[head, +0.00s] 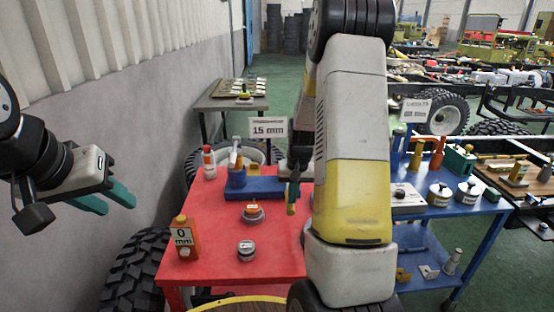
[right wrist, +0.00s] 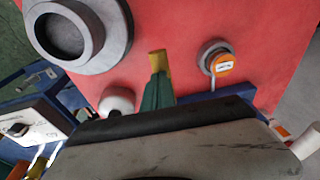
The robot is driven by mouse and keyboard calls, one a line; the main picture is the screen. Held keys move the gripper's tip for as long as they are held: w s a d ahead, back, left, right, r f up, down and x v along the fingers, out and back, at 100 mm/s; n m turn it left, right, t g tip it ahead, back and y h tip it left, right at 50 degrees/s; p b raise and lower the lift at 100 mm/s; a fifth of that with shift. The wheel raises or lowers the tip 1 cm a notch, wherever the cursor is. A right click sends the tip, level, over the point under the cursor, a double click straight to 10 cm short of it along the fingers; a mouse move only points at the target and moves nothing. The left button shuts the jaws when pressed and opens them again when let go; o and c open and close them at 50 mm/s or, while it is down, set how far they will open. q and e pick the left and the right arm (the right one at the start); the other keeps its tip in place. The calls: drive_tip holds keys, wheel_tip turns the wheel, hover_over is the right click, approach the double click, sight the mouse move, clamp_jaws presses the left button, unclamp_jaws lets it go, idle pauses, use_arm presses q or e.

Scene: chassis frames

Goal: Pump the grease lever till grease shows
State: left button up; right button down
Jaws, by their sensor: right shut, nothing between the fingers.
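A blue cylinder (head: 237,177) with a pale upright handle (head: 235,155) stands at the end of a long blue base (head: 262,190) on the red table. I cannot tell for sure whether this handle is the grease lever. No grease can be made out. My right gripper (head: 292,194) is shut and empty beside the right end of the base; my arm hides what lies behind. In the right wrist view its green fingers (right wrist: 157,84) point over the red tabletop, a yellow patch at their tip. My left gripper (head: 108,201) is open and empty, left of the table.
The red table (head: 212,270) also holds a white-and-red bottle (head: 209,162), an orange bottle (head: 185,243), an orange-topped round part (head: 252,212) and a grey jar (head: 246,251). A blue cart (head: 460,210) with tools stands right. A tyre (head: 130,270) and wall are left.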

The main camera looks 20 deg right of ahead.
drive_tip(key=shift+s+a+f, duration=0.1)
drive_tip(key=shift+s+f, duration=0.2)
drive_tip(key=shift+f, duration=0.1)
drive_tip(key=shift+r, duration=0.35)
drive_tip(key=s+r, duration=0.6)
drive_tip(key=r, duration=0.6)
drive_tip(key=shift+w, duration=0.1)
